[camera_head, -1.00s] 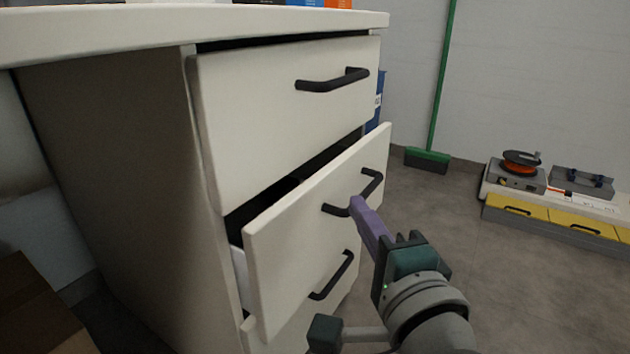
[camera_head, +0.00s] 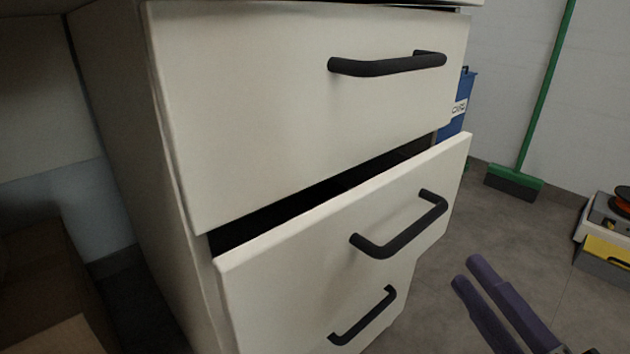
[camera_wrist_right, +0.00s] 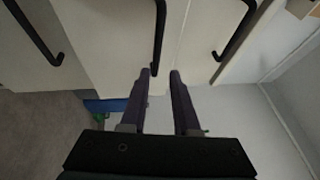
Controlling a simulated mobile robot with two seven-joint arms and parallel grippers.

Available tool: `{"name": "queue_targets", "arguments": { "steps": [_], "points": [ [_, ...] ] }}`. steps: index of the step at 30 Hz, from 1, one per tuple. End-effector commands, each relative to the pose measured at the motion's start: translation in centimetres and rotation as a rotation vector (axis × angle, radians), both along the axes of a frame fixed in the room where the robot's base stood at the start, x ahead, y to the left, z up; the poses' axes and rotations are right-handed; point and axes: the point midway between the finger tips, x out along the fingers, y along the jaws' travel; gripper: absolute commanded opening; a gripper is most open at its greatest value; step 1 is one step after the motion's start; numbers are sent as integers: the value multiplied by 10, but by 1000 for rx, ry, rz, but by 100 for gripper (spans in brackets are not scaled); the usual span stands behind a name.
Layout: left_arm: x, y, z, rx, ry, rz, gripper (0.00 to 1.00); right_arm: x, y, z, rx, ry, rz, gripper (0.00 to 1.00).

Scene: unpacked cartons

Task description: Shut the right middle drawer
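The middle drawer (camera_head: 340,250) is white with a black bar handle (camera_head: 402,230). It stands partly out of the cabinet, with a dark gap above its front's top edge. In the right wrist view, its handle (camera_wrist_right: 159,35) lies ahead of the fingertips. My right gripper (camera_head: 467,272) has two purple fingers set apart, with nothing between them. It is to the lower right of the handle and looks apart from it. The fingers also show in the right wrist view (camera_wrist_right: 160,73). My left gripper is not in view.
The top drawer (camera_head: 290,110) is above, and the bottom drawer's handle (camera_head: 362,316) is below. A blue container (camera_head: 457,105) stands behind the cabinet. A green broom (camera_head: 515,182) leans on the wall. Grey floor (camera_head: 490,225) lies open to the right.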

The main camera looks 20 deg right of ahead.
Motion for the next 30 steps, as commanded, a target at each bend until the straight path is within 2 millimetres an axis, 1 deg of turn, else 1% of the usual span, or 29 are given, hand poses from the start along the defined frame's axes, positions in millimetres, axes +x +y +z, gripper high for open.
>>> {"name": "queue_targets", "arguments": {
  "steps": [1, 2, 5, 12, 15, 18, 22, 30],
  "points": [
    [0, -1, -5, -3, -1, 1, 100, -2, -2, -4, 4, -4, 9, 30],
    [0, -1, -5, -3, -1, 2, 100, -1, -2, -4, 6, -8, 12, 30],
    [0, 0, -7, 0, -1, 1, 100, 9, -3, 0, 9, -13, 13, 30],
    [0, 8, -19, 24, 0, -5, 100, 55, -3, 8, 9, -16, 11, 30],
    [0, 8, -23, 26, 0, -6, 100, 72, -3, 11, 10, -15, 10, 30],
    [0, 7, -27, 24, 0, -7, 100, 84, -3, 13, 8, -13, 10, 30],
    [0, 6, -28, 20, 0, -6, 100, 93, -3, 15, 8, -10, 11, 30],
    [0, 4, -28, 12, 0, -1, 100, 95, -3, 16, 8, -9, 11, 30]
  ]
}}
